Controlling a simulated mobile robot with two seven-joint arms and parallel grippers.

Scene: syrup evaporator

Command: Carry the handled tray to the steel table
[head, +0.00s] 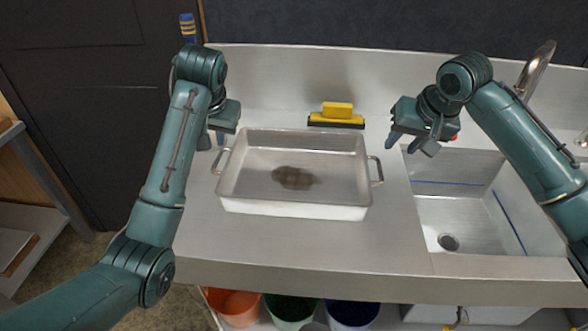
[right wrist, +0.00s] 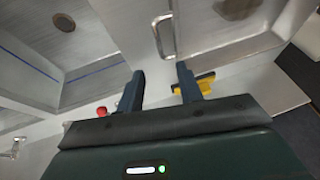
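The handled tray (head: 293,211) is a shallow rectangular metal pan with a dark brown patch on its floor. It rests on the steel counter left of the sink, with a wire handle at each short end. My left gripper (head: 211,141) is open and empty, above and behind the left handle (head: 220,161). My right gripper (head: 407,147) is open and empty, above and to the right of the right handle (head: 377,170). In the right wrist view, my right gripper's fingers (right wrist: 161,87) are apart, and the handle (right wrist: 164,36) shows beyond them, untouched. I cannot identify a separate steel table.
A yellow squeegee (head: 338,112) lies behind the tray. A sink basin (head: 470,215) with a curved faucet (head: 535,70) is at the right. Orange (head: 236,306), green and blue buckets stand under the counter. The counter front is clear. A shelf unit (head: 30,225) stands at the far left.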

